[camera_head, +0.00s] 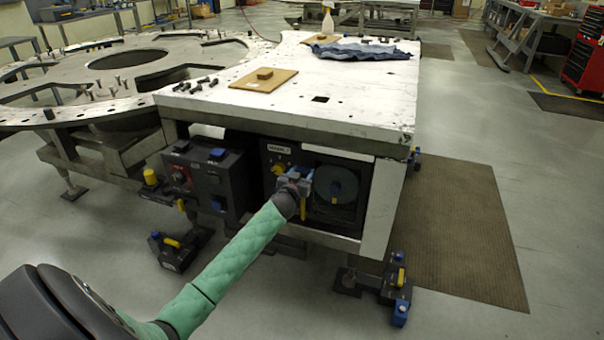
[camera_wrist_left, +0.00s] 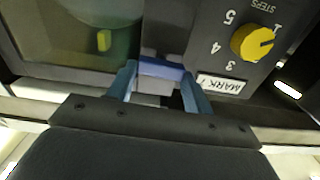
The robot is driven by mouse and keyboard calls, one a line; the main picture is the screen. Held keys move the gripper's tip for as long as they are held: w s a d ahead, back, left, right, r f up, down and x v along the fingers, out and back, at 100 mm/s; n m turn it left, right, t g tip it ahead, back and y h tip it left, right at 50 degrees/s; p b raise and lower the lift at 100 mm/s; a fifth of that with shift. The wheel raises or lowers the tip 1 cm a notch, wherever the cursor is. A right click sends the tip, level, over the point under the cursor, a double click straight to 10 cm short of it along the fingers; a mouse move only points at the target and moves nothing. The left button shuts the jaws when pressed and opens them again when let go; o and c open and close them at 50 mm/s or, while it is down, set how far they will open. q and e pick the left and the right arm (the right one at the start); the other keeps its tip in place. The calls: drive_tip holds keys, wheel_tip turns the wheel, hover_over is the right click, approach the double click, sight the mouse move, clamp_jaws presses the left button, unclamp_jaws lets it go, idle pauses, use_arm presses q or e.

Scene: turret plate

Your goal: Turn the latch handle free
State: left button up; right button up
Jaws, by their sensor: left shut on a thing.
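The latch handle, a short blue bar on a grey mount (camera_wrist_left: 162,70), shows between my fingers in the left wrist view. My left gripper (camera_wrist_left: 160,88) is shut on it, with one blue finger on each side. In the head view my left gripper (camera_head: 297,178) is at the front of the dark panel (camera_head: 270,152) under the white table's edge. There the gripper and wrist hide most of the handle.
A yellow knob (camera_wrist_left: 252,42) with a number scale and a "MARK" label sit beside the handle; a round window (camera_head: 336,185) is on the other side. A dark control box (camera_head: 208,178) stands left. The white table top (camera_head: 340,95) overhangs the panel.

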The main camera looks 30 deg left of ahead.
use_arm(q)
drive_tip(key=m+p, duration=0.1)
drive_tip(key=m, duration=0.5)
drive_tip(key=shift+d+p, duration=0.15)
drive_tip(key=shift+p, duration=0.2)
drive_tip(key=shift+m, duration=1.1)
drive_tip(key=m, duration=0.2)
drive_tip(key=shift+d+f+m+p, duration=0.1)
drive_tip(key=shift+m+p, duration=0.3)
drive_tip(key=m, duration=0.4)
drive_tip(key=shift+w+f+p, duration=0.1)
drive_tip(key=shift+f+p, duration=0.05)
drive_tip(key=shift+p, duration=0.15)
drive_tip(key=shift+m, duration=1.1)
drive_tip(key=shift+d+f, duration=0.1)
use_arm(e)
wheel_tip(320, 180, up, 16)
drive_tip(key=s+d+g, duration=0.1)
drive_tip(key=shift+f+g, duration=0.15)
drive_tip(key=shift+g, duration=0.15)
drive_tip(key=shift+s+d+f, duration=0.1)
drive_tip(key=shift+s+f, duration=0.05)
drive_tip(key=shift+f, duration=0.05)
use_arm(q)
drive_tip(key=o, duration=0.9)
drive_tip(key=shift+o, duration=0.4)
use_arm(e)
drive_tip(key=shift+s+f, duration=0.2)
drive_tip(key=shift+s, duration=0.05)
